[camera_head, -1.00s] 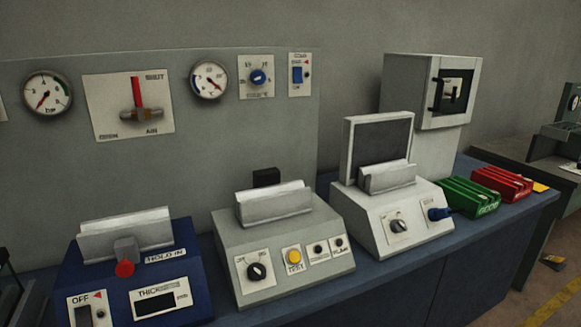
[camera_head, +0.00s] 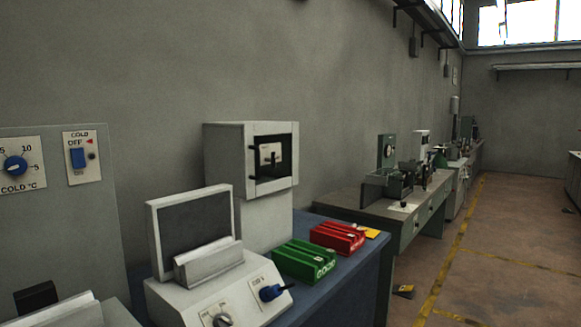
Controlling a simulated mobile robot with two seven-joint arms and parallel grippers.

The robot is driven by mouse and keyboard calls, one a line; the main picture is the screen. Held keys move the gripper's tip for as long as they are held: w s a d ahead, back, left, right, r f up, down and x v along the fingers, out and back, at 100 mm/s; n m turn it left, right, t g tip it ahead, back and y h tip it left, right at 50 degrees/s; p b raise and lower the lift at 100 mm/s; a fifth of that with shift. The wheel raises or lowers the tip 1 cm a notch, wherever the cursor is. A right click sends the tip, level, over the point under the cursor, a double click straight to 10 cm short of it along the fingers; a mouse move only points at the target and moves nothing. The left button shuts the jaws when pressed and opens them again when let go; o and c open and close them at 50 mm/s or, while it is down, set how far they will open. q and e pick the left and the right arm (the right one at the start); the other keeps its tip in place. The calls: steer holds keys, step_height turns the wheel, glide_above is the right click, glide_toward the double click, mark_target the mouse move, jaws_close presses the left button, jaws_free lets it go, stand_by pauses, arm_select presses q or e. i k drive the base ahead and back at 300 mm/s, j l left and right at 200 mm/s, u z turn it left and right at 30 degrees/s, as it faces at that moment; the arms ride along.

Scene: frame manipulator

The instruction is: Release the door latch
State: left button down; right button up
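A white cabinet (camera_head: 222,150) stands against the wall, with a dark-framed door (camera_head: 285,158) on its front. A pale plate with a small dark latch (camera_head: 272,158) sits in the middle of that door. The latch is small in view and I cannot tell its exact position. The door looks closed. Neither of my grippers is in view.
The floor (camera_head: 500,240) to the right is largely clear, beside another bench (camera_head: 350,200).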

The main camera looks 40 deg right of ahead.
mark_target(272, 160)
steer(key=i+l, duration=0.15)
steer(key=l, duration=0.55)
steer(key=i+l, duration=0.15)
steer(key=l, duration=0.5)
steer(key=i+l, duration=0.15)
steer(key=l, duration=0.55)
steer(key=i+l, duration=0.15)
steer(key=l, duration=0.5)
steer(key=i+l, duration=0.1)
steer(key=l, duration=0.6)
steer(key=i+l, duration=0.15)
steer(key=l, duration=0.55)
steer(key=i+l, duration=0.15)
steer(key=l, duration=0.5)
steer(key=i+l, duration=0.15)
steer(key=l, duration=0.55)
